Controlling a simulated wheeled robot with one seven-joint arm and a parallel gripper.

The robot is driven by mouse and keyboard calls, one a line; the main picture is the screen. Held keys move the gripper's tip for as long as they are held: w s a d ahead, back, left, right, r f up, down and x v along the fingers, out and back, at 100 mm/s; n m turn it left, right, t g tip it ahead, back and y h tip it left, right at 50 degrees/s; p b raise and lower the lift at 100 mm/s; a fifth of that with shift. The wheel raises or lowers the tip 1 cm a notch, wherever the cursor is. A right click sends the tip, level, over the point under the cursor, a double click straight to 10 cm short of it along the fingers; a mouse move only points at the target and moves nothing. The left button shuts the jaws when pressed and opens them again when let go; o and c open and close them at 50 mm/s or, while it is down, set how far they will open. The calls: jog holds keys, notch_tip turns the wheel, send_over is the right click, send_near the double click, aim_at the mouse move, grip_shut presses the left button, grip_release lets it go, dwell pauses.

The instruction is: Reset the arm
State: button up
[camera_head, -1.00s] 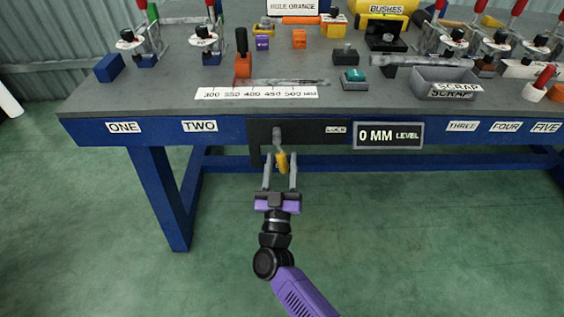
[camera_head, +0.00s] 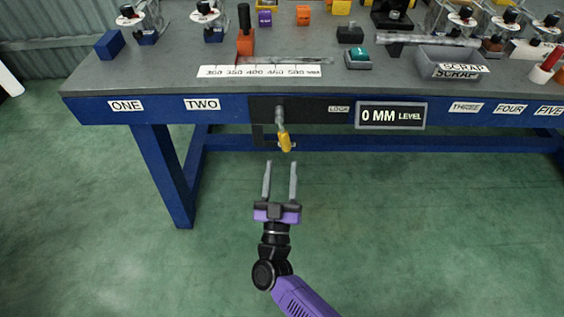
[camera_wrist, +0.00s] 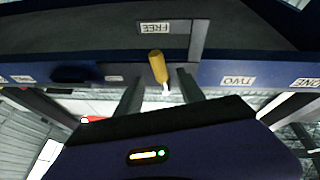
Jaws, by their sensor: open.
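My gripper (camera_head: 281,181) is open and empty, with its two grey fingers apart. In the head view it is in front of the workbench's front edge and below the tabletop. A crank with a yellow handle (camera_head: 285,142) hangs from a dark panel (camera_head: 318,110) on the bench front, just beyond my fingertips. In the wrist view the yellow handle (camera_wrist: 158,66) shows between and beyond my fingers (camera_wrist: 160,92), apart from both.
The blue workbench (camera_head: 90,102) has a leg (camera_head: 165,175) at the left. Its top holds clamps, coloured blocks, a ruler strip (camera_head: 260,71) and a scrap tray (camera_head: 450,64). A "0 MM LEVEL" sign (camera_head: 390,115) is right of the crank. The green floor (camera_head: 400,230) around my arm is clear.

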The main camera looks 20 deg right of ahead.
dwell(0.5)
jog(key=s+a+r+n+t+y, duration=0.1)
jog(key=s+a+r+t+y, duration=0.15)
jog(key=a+r+y, duration=0.4)
jog(key=s+d+n+g+y, duration=0.1)
jog(key=s+d+g, duration=0.25)
jog(key=s, duration=0.85)
jog(key=s+d+r+g+y, duration=0.15)
jog(key=s+d, duration=0.35)
jog(key=s, duration=0.7)
jog(key=s+d+n+g, duration=0.1)
jog(key=s+d+g, duration=0.3)
jog(key=s, duration=0.8)
notch_tip(320, 180, up, 19)
jog(key=p, duration=1.9)
jog(key=shift+d+f, duration=0.15)
jog(key=shift+d, duration=0.1)
